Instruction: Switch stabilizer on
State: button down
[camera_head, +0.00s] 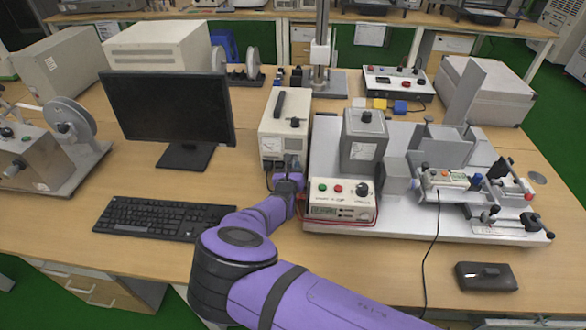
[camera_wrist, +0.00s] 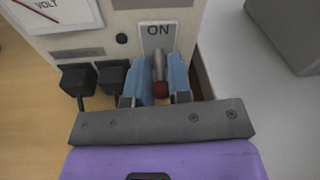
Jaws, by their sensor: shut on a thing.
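The stabilizer (camera_head: 285,125) is a cream box with a dark top handle, standing upright on the table between the monitor and the grey test bench. In the wrist view its front panel (camera_wrist: 115,20) shows a "VOLT" meter and an "ON" label. Below the label is a metal toggle switch (camera_wrist: 158,66) with a dark red tip. My gripper (camera_wrist: 161,90) has its two blue fingers on either side of the toggle, shut on it. In the head view my gripper (camera_head: 290,178) is at the lower front of the stabilizer, and the toggle is hidden there.
A control box (camera_head: 340,198) with buttons and red leads stands close right of my gripper. A keyboard (camera_head: 165,218) and monitor (camera_head: 170,105) are left. A black device (camera_head: 486,276) lies front right.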

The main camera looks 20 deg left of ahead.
jog(key=shift+r+g+h, duration=0.2)
jog(key=shift+r+g, duration=0.05)
jog(key=shift+g, duration=0.55)
jog(key=shift+r+g+h, duration=0.2)
jog(key=shift+r+g, duration=0.05)
jog(key=shift+g, duration=0.55)
jog(key=c, duration=1.2)
grip_release()
jog(key=v, duration=1)
jog(key=shift+s+d+r, duration=0.1)
jog(key=shift+s+d, duration=0.05)
jog(key=shift+s, duration=0.2)
